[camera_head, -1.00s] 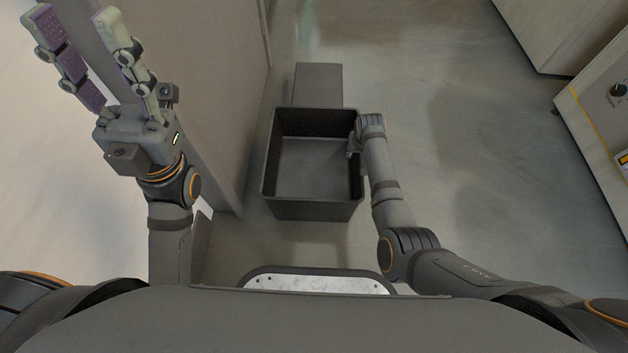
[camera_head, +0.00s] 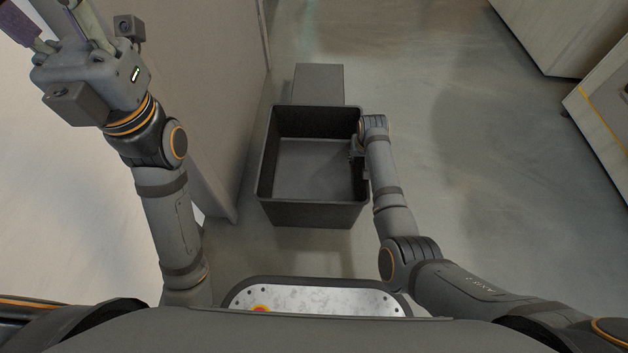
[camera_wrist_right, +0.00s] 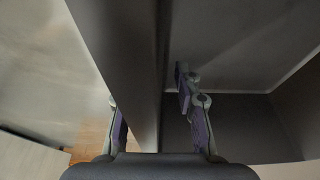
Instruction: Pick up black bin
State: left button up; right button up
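The black bin (camera_head: 310,213), an open-topped box that looks empty, stands upright on the floor in the middle of the head view. My right gripper (camera_head: 357,152) is at its right wall, fingers pointing down and partly hidden by my wrist. In the right wrist view the bin's wall (camera_wrist_right: 125,50) runs between the two fingers of the gripper (camera_wrist_right: 148,98), one outside and one inside. Gaps show beside the wall, so the fingers look open around it. My left gripper (camera_head: 62,22) is raised at the upper left, empty, its fingers apart and their tips outside the frame.
A grey box (camera_head: 319,84) stands right behind the bin. A tall grey panel (camera_head: 215,90) rises close to its left. Pale cabinets (camera_head: 565,35) stand at the far right. The floor (camera_head: 460,160) right of the bin is clear.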

jog(key=shift+c, duration=0.3)
grip_shut()
jog(key=shift+r, duration=0.1)
